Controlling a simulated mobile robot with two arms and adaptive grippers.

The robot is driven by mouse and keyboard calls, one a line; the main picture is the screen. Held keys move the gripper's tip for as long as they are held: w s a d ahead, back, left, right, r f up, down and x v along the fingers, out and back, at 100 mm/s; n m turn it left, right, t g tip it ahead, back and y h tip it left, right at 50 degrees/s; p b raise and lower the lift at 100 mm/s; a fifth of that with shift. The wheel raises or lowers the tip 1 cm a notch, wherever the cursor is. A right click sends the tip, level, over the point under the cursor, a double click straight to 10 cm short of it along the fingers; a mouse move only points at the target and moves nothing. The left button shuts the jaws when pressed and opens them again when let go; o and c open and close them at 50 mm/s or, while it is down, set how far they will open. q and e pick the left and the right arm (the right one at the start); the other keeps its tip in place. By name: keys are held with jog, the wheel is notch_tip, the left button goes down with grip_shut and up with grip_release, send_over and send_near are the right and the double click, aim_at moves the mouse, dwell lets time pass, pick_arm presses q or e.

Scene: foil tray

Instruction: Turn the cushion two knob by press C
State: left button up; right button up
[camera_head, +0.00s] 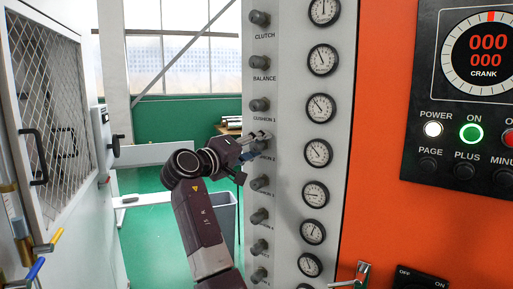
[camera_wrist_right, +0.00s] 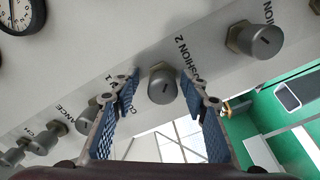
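The cushion two knob (camera_wrist_right: 163,85) is a grey round knob with a dark slot, in the middle of the right wrist view. The label "CUSHION 2" stands just right of it there. My right gripper (camera_wrist_right: 161,92) is open, with one blue-padded finger on each side of the knob and visible gaps between pads and knob. In the head view my right gripper (camera_head: 258,138) is at the grey panel, just below the "CUSHION 1" label, and mostly hides this knob. My left gripper is not in view.
More knobs line the panel above and below, including the cushion 1 knob (camera_head: 259,104) and a lower knob (camera_head: 259,183). Round gauges (camera_head: 319,108) run beside them. An orange press front (camera_head: 385,215) stands right; a mesh-door cabinet (camera_head: 45,100) stands left.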

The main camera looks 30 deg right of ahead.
jog(key=shift+s+a+f, duration=0.1)
jog(key=shift+a+f, duration=0.05)
jog(key=shift+a, duration=0.3)
jog(key=v, duration=1.1)
jog(key=shift+s, duration=0.15)
dwell(1.9)
